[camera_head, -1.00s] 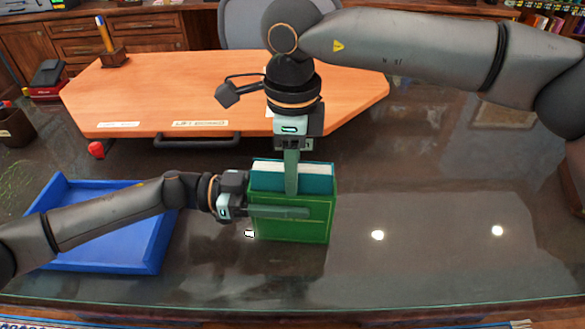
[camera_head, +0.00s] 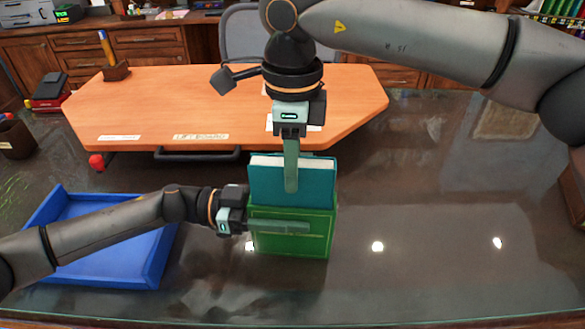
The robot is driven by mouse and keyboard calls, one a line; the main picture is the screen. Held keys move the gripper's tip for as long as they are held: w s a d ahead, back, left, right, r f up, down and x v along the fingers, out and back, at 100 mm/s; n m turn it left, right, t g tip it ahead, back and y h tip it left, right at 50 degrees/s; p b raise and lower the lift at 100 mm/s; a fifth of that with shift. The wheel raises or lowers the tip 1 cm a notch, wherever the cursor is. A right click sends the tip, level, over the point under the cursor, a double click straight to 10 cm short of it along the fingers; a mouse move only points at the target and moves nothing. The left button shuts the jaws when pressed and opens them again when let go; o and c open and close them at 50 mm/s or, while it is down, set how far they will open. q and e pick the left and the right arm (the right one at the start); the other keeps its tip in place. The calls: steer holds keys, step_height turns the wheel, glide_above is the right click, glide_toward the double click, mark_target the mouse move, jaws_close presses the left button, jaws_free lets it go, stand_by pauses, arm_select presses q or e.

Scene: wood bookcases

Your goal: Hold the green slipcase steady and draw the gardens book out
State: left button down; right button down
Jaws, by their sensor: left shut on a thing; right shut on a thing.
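The green slipcase (camera_head: 312,245) stands upright on the dark glossy tabletop, near the middle of the head view. A teal book with white pages, the gardens book (camera_head: 318,185), stands partly out of its top. My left gripper (camera_head: 285,227) reaches in from the left and is shut on the slipcase, with one finger across its front face. My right gripper (camera_head: 291,180) comes down from above and is shut on the book, with a finger flat on its front cover. The lower part of the book is hidden inside the slipcase. The gripper fingers behind both things are hidden.
A blue tray (camera_head: 150,272) lies at the left, partly under my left arm. An orange board (camera_head: 225,105) with a black handle and a pen holder (camera_head: 115,70) is behind the slipcase. The tabletop to the right is clear.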

arm_select(q)
steer(key=shift+f, duration=0.1)
arm_select(e)
steer(key=shift+r, duration=0.25)
steer(key=shift+r, duration=1.75)
steer(key=shift+r, duration=0.1)
step_height(320, 180, up, 7)
steer(key=shift+r, duration=0.15)
arm_select(q)
steer(key=c, duration=0.5)
jaws_free()
steer(key=shift+c, duration=0.2)
steer(key=o, duration=0.4)
steer(key=shift+a, duration=0.1)
